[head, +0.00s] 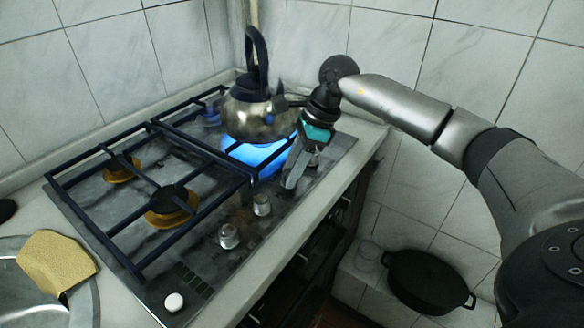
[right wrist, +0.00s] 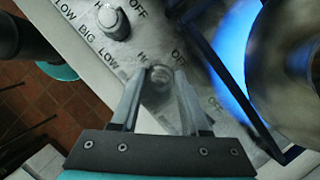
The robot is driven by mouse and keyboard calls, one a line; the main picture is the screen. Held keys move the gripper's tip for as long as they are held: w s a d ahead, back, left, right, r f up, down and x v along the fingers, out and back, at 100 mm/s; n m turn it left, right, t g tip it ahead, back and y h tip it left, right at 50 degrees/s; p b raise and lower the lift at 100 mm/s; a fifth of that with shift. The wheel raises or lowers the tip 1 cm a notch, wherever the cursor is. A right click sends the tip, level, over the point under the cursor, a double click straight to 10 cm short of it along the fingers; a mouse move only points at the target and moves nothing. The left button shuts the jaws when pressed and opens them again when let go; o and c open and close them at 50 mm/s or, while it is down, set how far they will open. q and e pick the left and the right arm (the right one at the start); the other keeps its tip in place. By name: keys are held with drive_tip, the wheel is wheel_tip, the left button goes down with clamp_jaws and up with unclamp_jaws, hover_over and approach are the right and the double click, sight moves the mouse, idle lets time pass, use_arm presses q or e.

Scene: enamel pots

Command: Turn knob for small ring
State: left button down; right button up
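My right gripper (head: 297,172) reaches down to the front edge of the hob, beside the kettle (head: 258,112). In the right wrist view its two fingers (right wrist: 160,85) stand apart on either side of a metal knob (right wrist: 161,76). Small gaps seem to show between fingers and knob; whether they touch is unclear. Another knob (right wrist: 113,22) lies beyond, with OFF, LOW and BIG printed around it. In the head view two more knobs (head: 262,204) (head: 228,236) stand along the front edge. A large blue flame (head: 258,154) burns under the kettle. My left gripper is not in view.
Black grates (head: 105,222) cover the hob, with two unlit burners (head: 170,205) at left. A white button (head: 173,302) is at the near corner. A yellow cloth (head: 55,262) lies on the sink at left. A black pan (head: 428,281) stands low at right.

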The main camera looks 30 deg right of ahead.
clamp_jaws()
